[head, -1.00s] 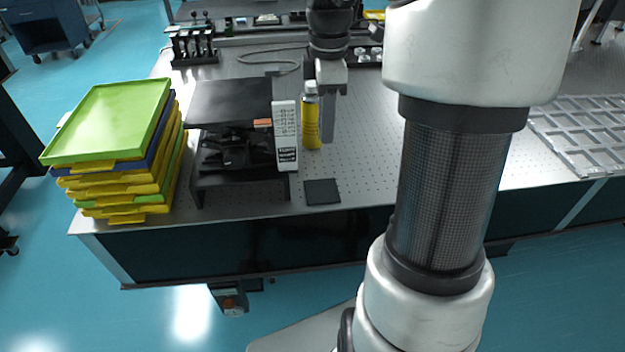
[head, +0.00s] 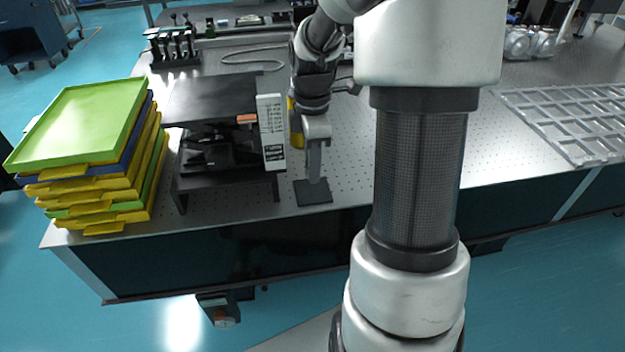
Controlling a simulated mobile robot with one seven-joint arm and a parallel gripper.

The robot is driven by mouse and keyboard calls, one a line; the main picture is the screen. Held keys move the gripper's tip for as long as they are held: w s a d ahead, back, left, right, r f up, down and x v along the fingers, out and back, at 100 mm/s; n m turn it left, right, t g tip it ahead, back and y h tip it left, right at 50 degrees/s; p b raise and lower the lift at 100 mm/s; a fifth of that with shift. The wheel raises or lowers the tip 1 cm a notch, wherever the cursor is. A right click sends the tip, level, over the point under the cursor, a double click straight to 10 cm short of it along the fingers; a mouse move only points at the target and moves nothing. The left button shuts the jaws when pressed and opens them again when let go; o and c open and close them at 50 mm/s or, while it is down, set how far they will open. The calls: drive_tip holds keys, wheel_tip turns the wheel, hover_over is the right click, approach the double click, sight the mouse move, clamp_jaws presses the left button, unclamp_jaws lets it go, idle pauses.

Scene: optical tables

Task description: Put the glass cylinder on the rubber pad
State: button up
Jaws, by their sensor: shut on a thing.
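The rubber pad (head: 322,196) is a small dark square on the table near its front edge, just right of the black stand. My gripper (head: 314,142) points down above the pad and is shut on the glass cylinder (head: 314,164), a narrow grey see-through upright piece. The cylinder's lower end shows in front of the pad's back half. I cannot tell whether it touches the pad or hangs slightly above it. The fingertips are small and partly blend with the cylinder's top.
A yellow bottle (head: 296,136) stands close behind my gripper, partly hidden by it. A black stand (head: 225,180) with a white labelled box (head: 272,133) is to the left. Stacked trays (head: 80,125) sit farther left. A grey grid rack (head: 570,115) lies at right.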

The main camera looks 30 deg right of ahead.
wheel_tip(320, 180, down, 4)
drive_tip(key=shift+f+b, duration=0.1)
drive_tip(key=shift+b, duration=0.4)
drive_tip(key=shift+f, duration=0.2)
drive_tip(key=o, duration=1.1)
drive_tip(key=shift+r, duration=0.15)
wheel_tip(320, 180, up, 12)
drive_tip(key=p, duration=0.3)
